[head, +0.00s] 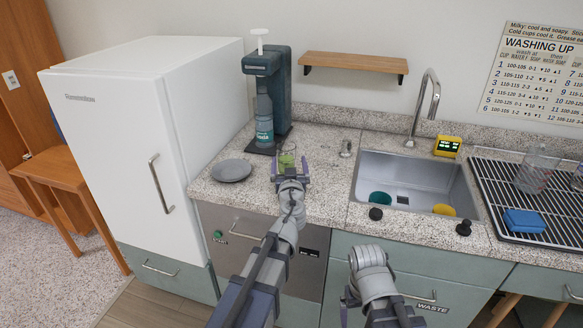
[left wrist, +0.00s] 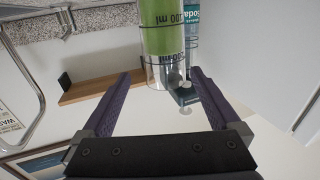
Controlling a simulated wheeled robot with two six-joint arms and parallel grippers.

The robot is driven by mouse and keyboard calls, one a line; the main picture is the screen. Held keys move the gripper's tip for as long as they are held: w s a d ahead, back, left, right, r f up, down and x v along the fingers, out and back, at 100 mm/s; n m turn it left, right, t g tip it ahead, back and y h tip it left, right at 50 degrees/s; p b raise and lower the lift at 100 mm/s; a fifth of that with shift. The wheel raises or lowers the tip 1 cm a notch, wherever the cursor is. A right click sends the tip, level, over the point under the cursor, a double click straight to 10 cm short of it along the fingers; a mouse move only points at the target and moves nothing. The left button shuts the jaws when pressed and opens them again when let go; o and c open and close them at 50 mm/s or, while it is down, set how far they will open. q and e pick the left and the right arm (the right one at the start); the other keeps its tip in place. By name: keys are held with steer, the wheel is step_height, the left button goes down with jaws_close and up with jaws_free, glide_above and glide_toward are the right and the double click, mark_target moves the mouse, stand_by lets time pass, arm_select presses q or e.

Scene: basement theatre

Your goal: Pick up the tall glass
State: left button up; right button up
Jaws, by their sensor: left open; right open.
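A clear glass with green contents and "100 ml" marks (head: 287,158) stands on the counter in front of the soda machine. It fills the upper middle of the left wrist view (left wrist: 163,38), which is upside down. My left gripper (head: 290,170) is open, its two purple fingers on either side of the glass's line. The glass is at or just past the fingertips, and I see no contact. Another tall clear glass (head: 537,168) stands on the drying rack at the right. My right gripper (head: 344,312) is low in front of the cabinets, mostly hidden by its own arm.
The soda machine (head: 279,85) with its bottle (head: 264,118) stands close behind the glass. A grey plate (head: 231,170) lies to its left. The sink (head: 415,180) holds a green and a yellow item. A blue sponge (head: 524,220) lies on the rack (head: 485,190). A fridge (head: 150,130) bounds the left.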

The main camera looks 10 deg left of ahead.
mark_target(287, 156)
arm_select(q)
steer(key=shift+a+r+p+x, duration=0.1)
steer(key=shift+r+p+x, duration=0.05)
steer(key=shift+x, duration=0.85)
steer(key=shift+a+r+p+x, duration=0.1)
steer(key=shift+x, duration=0.9)
steer(key=shift+a+r+p+x, duration=0.1)
steer(key=shift+r+p+x, duration=0.05)
steer(key=shift+x, duration=0.85)
steer(key=shift+s, duration=0.15)
jaws_close()
